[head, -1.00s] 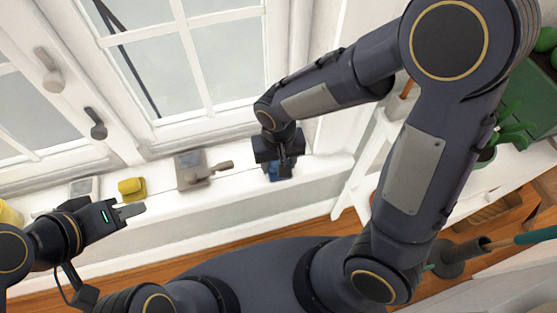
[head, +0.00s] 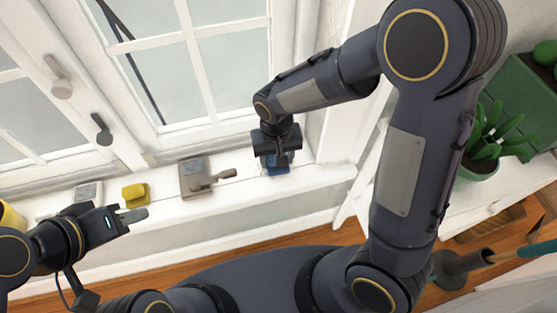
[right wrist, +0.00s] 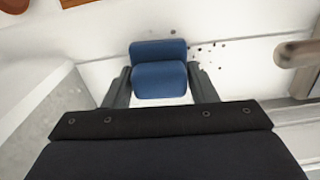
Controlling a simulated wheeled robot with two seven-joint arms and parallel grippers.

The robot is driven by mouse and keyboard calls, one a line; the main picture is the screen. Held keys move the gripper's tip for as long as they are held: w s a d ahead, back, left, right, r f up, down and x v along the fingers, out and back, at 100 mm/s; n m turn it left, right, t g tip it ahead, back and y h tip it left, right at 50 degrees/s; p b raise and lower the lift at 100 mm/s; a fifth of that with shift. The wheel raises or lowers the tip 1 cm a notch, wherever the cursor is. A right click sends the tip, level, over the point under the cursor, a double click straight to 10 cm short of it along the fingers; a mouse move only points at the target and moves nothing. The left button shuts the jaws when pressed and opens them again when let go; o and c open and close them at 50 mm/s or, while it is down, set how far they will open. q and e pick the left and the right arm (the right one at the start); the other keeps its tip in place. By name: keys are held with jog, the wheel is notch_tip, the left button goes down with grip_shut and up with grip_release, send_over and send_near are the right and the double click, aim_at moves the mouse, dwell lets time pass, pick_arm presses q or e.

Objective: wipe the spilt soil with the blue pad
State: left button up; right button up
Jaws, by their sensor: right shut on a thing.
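The blue pad (right wrist: 159,79) is held between the two fingers of my right gripper (right wrist: 160,88) in the right wrist view. In the head view the pad (head: 277,169) shows under the right gripper (head: 276,158), at the white window sill. Dark specks of spilt soil (right wrist: 205,46) lie on the white sill just right of the pad's far end. The specks cannot be made out in the head view. My left gripper (head: 133,215) is in front of the sill at the left, apart from the pad. The gap between its fingers is unclear.
A grey fitting with a handle (head: 194,178) is on the sill left of the pad. A yellow block (head: 136,194) and a small pale box (head: 88,193) stand further left. The window (head: 165,60) is behind. A potted plant (head: 485,155) stands at right.

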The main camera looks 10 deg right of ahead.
aim_at(263, 173)
jog(key=shift+w+f, duration=0.1)
jog(key=shift+w, duration=1.1)
jog(key=shift+w+a+p, duration=0.1)
jog(key=shift+w+p, duration=0.45)
jog(key=shift+w, duration=1.15)
jog(key=shift+a+r, duration=0.25)
jog(key=shift+a, duration=0.7)
jog(key=shift+c, duration=0.3)
jog(key=shift+s+a+f, duration=0.1)
jog(key=shift+s+f, duration=0.1)
jog(key=shift+s, duration=0.7)
jog(key=shift+s+d+b, duration=0.2)
jog(key=shift+s+b, duration=0.1)
jog(key=shift+s, duration=2.25)
jog(key=shift+s+f, duration=0.2)
jog(key=shift+s, duration=1.45)
jog(key=shift+s+a+r, duration=0.1)
jog(key=shift+a, duration=0.8)
jog(key=shift+w+a+r, duration=0.1)
jog(key=shift+w+r, duration=0.05)
jog(key=shift+w, duration=1.45)
jog(key=shift+w+p, duration=0.3)
jog(key=shift+w, duration=1.55)
jog(key=shift+w+a+p, duration=0.1)
jog(key=shift+w+p, duration=0.3)
jog(key=shift+w, duration=1.35)
